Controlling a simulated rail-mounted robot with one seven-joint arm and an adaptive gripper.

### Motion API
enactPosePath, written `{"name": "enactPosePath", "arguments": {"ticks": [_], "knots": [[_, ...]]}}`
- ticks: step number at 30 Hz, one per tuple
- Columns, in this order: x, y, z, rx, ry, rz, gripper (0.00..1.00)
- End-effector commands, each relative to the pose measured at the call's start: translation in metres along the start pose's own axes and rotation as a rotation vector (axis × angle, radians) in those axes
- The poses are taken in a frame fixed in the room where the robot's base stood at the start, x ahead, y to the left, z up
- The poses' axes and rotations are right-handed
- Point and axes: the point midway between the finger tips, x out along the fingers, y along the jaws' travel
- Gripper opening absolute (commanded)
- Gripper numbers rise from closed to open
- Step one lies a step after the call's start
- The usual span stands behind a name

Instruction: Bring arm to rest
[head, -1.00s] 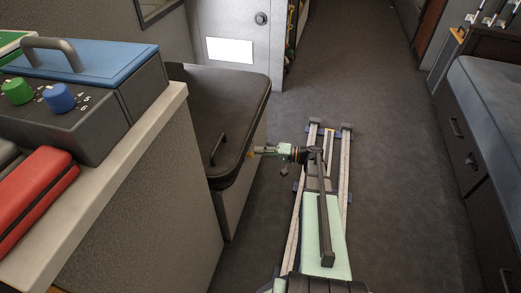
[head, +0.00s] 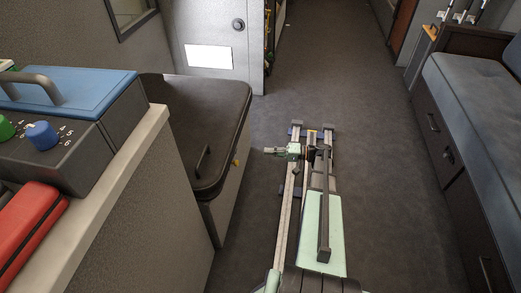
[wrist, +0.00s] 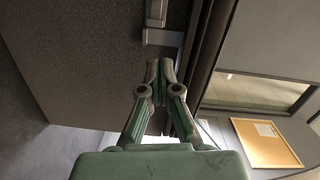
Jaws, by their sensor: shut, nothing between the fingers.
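My gripper (head: 268,151) is at the end of my arm, held out to the left above the rails. It is shut and empty. In the wrist view its two green-grey fingers (wrist: 161,72) meet at the tips with nothing between them. The dark bench (head: 222,103) with a black handle stands to its left, and a gap of floor shows between them in the head view. A small yellow piece (head: 236,162) sits on the bench's front face.
A counter (head: 139,135) at the left bears a blue-topped box (head: 85,88) with knobs and a red case (head: 28,225). A blue-cushioned seat with drawers (head: 470,90) lines the right side. Open grey floor (head: 365,110) lies between the rails and the seat.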

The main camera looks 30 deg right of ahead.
Motion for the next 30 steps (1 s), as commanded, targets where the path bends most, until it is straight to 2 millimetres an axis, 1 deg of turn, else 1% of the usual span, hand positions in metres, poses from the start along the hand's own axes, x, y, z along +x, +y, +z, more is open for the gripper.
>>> {"name": "enactPosePath", "arguments": {"ticks": [5,17,22,26,29,30], "knots": [[-0.007,0.000,0.000,0.000,0.001,0.000,0.00],[-0.006,0.000,0.000,0.001,0.001,0.000,0.00],[-0.006,0.002,0.003,0.070,-0.011,0.009,0.00],[-0.008,0.022,0.024,0.185,-0.088,0.119,0.00],[-0.015,0.042,0.052,0.290,-0.166,0.262,0.00],[-0.021,0.047,0.063,0.330,-0.197,0.332,0.00]]}}
